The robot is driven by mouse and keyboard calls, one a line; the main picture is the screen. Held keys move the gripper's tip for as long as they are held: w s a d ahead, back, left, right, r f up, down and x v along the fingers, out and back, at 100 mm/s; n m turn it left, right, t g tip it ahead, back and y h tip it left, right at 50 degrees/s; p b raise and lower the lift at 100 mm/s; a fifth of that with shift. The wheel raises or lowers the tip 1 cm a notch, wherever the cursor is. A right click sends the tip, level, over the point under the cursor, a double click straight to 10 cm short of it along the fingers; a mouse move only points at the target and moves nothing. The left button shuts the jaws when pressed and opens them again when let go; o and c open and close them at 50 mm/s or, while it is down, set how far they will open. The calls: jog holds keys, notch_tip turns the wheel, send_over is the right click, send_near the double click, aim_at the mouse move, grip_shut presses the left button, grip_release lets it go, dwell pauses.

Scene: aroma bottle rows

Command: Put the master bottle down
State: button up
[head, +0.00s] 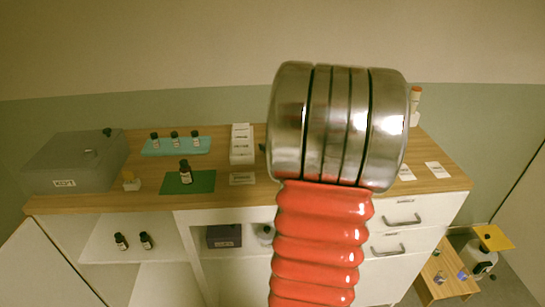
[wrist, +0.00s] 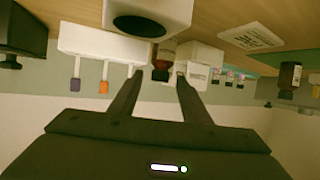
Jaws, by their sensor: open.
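My gripper (wrist: 159,73) shows in the wrist view, which looks upside down, with its two dark fingers apart. A brown bottle with a black cap (wrist: 164,54) stands between or just beyond the fingertips, partly behind a white block with a dark round top. I cannot tell whether the fingers touch it. In the head view my arm covers that spot, and the gripper is hidden. Another dark bottle (head: 186,172) stands upright on the green mat (head: 205,182); it seems to show at the right in the wrist view (wrist: 290,77). No label tells me which is the master bottle.
Several small bottles stand on the teal tray (head: 204,148). A grey box (head: 70,165) is at the counter's left. The white block (wrist: 172,13) is close to my fingers. Two bottles sit on the shelf below.

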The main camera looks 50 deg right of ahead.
jog(key=shift+w+d+f, duration=0.2)
jog(key=shift+w, duration=0.2)
jog(key=shift+x, duration=2.55)
jog(key=shift+f, duration=0.15)
jog(key=shift+c, duration=0.4)
grip_shut()
